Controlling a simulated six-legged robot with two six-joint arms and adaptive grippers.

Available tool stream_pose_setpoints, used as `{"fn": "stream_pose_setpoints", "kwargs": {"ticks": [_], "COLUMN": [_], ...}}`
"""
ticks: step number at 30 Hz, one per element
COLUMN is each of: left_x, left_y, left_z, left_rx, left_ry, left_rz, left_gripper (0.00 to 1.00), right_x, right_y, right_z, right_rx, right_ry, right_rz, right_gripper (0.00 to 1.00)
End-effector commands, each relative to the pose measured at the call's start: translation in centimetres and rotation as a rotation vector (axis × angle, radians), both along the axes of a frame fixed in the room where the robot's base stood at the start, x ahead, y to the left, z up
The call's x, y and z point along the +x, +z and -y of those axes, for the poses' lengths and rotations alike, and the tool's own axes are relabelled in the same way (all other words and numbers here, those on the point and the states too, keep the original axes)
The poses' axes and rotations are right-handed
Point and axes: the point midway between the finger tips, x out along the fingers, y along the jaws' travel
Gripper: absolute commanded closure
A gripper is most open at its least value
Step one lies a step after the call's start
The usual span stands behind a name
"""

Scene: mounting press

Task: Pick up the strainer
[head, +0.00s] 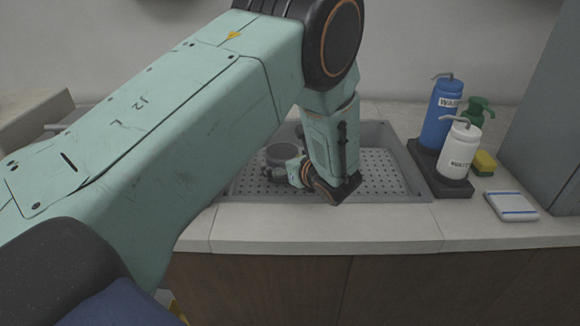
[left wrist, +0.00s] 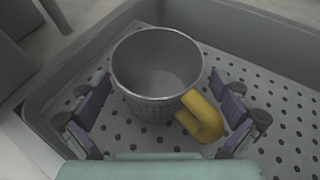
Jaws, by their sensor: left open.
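The strainer (left wrist: 156,72) is a grey metal cup with small holes low in its wall and a yellow hooked handle (left wrist: 203,118). In the left wrist view it stands upright on the perforated floor of the sink. My left gripper (left wrist: 168,108) is open, with one finger on each side of the strainer and handle. I cannot tell whether the fingers touch it. In the head view the strainer (head: 282,154) shows in the sink (head: 408,172), partly hidden behind my left gripper (head: 290,174). My right gripper is not in view.
The sink's rim and walls surround the strainer. On the right of the counter (head: 330,228) stand a blue bottle (head: 441,112), a white bottle (head: 459,150) and a green bottle (head: 473,114) by a yellow sponge (head: 484,162). A folded cloth (head: 511,206) lies nearby.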

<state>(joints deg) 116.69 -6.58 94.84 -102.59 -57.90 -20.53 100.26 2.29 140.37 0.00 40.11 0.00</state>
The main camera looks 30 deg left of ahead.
Motion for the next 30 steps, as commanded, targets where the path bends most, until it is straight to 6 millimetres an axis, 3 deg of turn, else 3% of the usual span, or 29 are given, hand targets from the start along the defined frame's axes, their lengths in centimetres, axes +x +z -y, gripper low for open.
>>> {"fn": "stream_pose_setpoints", "kwargs": {"ticks": [8, 30], "left_x": [0.25, 0.23], "left_y": [-0.09, -0.11], "left_z": [-0.51, -0.45], "left_rx": [0.000, -0.001], "left_ry": [0.001, 0.000], "left_rz": [0.000, 0.000], "left_gripper": [0.00, 0.61], "right_x": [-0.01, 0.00], "right_y": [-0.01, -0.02], "right_z": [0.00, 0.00], "right_rx": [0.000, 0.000], "right_ry": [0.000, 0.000], "right_rz": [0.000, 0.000], "right_gripper": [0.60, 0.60]}}
